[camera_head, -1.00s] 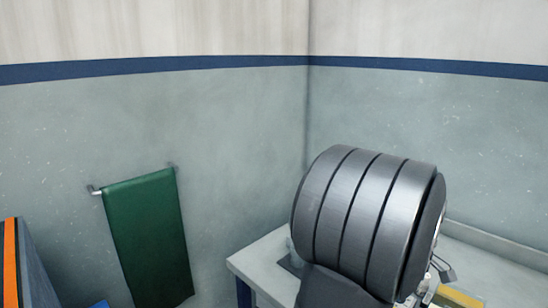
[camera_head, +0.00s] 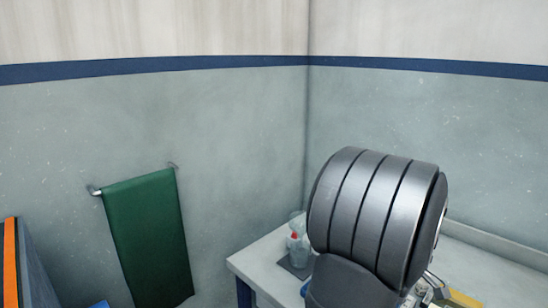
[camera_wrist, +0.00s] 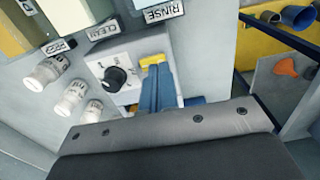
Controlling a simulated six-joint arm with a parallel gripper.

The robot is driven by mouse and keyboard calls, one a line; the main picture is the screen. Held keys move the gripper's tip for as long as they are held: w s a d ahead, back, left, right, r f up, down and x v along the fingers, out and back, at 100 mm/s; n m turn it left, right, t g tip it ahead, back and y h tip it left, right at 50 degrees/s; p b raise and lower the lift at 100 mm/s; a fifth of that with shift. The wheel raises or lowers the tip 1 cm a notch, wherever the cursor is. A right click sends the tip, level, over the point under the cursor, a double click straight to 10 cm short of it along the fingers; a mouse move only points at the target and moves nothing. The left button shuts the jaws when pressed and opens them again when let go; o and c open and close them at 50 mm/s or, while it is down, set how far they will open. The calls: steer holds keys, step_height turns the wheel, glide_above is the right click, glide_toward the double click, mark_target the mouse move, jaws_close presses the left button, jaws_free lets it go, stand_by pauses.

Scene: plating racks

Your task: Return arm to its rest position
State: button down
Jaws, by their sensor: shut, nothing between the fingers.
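My gripper (camera_wrist: 158,88) shows in the wrist view as two blue fingers side by side, reaching up from the grey wrist body at the bottom. They are shut with nothing seen held between them. A grey box with a black knob (camera_wrist: 115,79) lies just left of the fingers in the picture; I cannot tell the distance. In the head view, my large dark grey arm link (camera_head: 372,210) stands in front of the table (camera_head: 262,257) and hides much of it; the gripper itself does not show there.
Clear bottles, one with a red part (camera_head: 296,244), stand on the table left of my arm. Several white-capped bottles (camera_wrist: 47,72) and a RINSE label (camera_wrist: 164,13) show in the wrist view. A green towel (camera_head: 147,240) hangs on the wall at left.

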steer(key=shift+f, duration=0.75)
steer(key=shift+r, duration=0.15)
steer(key=w+d+r, duration=0.1)
steer(key=r, duration=0.7)
steer(key=w+d+r+g+y, duration=0.1)
steer(key=w+d+r, duration=0.1)
steer(key=r, duration=0.6)
steer(key=shift+w+d+r+g+y, duration=0.2)
steer(key=shift+w+r+g+y, duration=0.05)
steer(key=shift+r+g+y, duration=0.1)
